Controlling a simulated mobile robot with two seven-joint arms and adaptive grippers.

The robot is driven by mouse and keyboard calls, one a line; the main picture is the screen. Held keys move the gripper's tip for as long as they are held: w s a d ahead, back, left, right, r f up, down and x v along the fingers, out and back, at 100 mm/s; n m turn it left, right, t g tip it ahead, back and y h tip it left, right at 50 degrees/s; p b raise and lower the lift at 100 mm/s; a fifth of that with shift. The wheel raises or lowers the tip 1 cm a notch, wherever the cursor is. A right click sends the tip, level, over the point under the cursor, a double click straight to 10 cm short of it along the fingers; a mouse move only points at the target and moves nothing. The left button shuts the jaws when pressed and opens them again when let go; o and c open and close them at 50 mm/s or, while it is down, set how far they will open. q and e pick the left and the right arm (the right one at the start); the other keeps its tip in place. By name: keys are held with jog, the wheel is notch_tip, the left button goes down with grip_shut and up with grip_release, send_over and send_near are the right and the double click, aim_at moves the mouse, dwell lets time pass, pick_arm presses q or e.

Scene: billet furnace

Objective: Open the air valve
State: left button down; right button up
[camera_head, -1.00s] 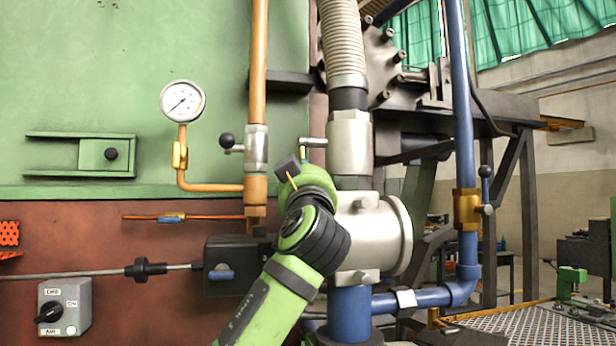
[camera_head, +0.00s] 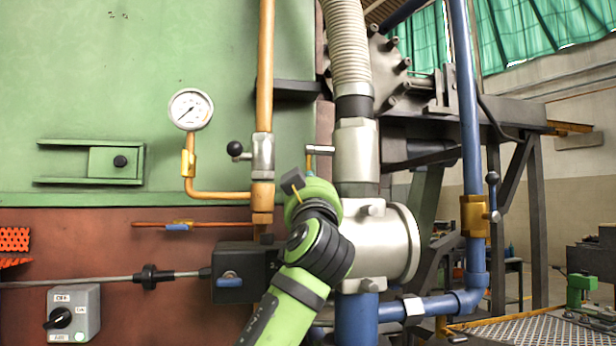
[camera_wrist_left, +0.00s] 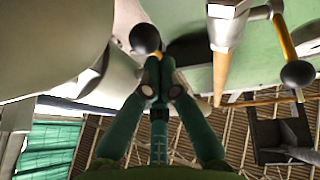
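A large silver valve body (camera_head: 356,150) stands under the ribbed hose, with a short silver lever (camera_head: 321,149) and yellow stem at its left. My left arm reaches up in front of it. My left gripper (camera_wrist_left: 164,78) has its fingertips close together, right at a black ball knob (camera_wrist_left: 145,38) beside the pale valve body. The knob lies just past the tips; I cannot tell whether they touch. In the head view my wrist hides this knob. Which valve is the air valve is not labelled. My right gripper is out of view.
An orange pipe (camera_head: 265,60) carries another ball-ended lever (camera_head: 235,149). A gauge (camera_head: 191,109) hangs at the left. A blue pipe (camera_head: 470,110) at the right has a brass valve (camera_head: 474,215). A grey switch box (camera_head: 74,314) sits lower left.

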pick_arm(q)
notch_tip(320, 180, up, 10)
dwell(0.6)
